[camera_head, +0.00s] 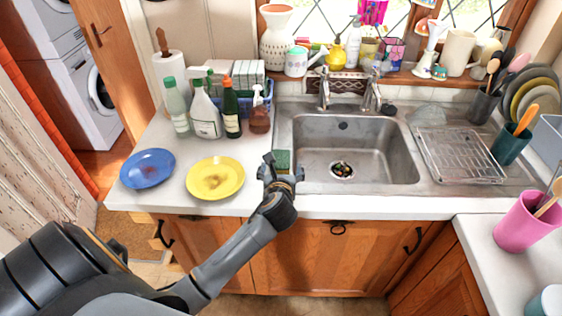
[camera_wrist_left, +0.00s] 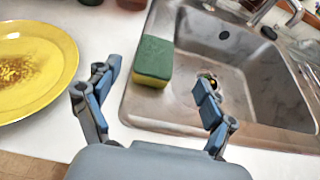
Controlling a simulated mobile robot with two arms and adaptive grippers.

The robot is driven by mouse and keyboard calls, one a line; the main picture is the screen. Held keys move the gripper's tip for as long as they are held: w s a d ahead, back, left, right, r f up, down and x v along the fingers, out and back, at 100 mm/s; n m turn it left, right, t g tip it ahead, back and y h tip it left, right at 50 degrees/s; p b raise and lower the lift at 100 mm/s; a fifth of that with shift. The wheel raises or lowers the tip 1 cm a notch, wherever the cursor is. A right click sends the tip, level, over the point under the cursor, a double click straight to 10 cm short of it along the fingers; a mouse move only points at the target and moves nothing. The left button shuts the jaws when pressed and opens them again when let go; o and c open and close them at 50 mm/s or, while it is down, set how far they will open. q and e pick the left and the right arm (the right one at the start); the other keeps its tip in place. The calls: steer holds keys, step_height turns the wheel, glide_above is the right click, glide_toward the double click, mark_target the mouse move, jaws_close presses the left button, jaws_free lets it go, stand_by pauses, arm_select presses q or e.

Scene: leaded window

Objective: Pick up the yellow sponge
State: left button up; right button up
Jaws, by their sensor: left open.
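The sponge (camera_wrist_left: 153,61) is yellow with a dark green top. It rests at the left rim of the sink, and its green top also shows in the head view (camera_head: 282,159). My left gripper (camera_head: 281,171) is open at the front edge of the counter. In the left wrist view its two fingers (camera_wrist_left: 158,86) are spread wide, with the sponge ahead of them and between their lines, nothing held. In the head view the gripper hides the sponge's near part. My right gripper is not in view.
A yellow plate (camera_head: 214,178) and a blue plate (camera_head: 148,168) lie left of the gripper. Several bottles (camera_head: 206,115) stand behind them. The metal sink (camera_head: 391,160) is to the right, with a wire rack (camera_head: 460,155) beside it. Some bare counter separates the yellow plate and gripper.

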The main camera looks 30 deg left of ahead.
mark_target(280, 158)
arm_select(q)
steer(key=x, duration=0.5)
steer(key=shift+s+f+p+x, duration=0.15)
steer(key=shift+p+x, duration=0.1)
steer(key=shift+x, duration=1.05)
steer(key=shift+s+f+p+x, duration=0.1)
steer(key=shift+p+x, duration=0.1)
steer(key=shift+x, duration=1.05)
steer(key=shift+a, duration=0.15)
steer(key=c, duration=0.8)
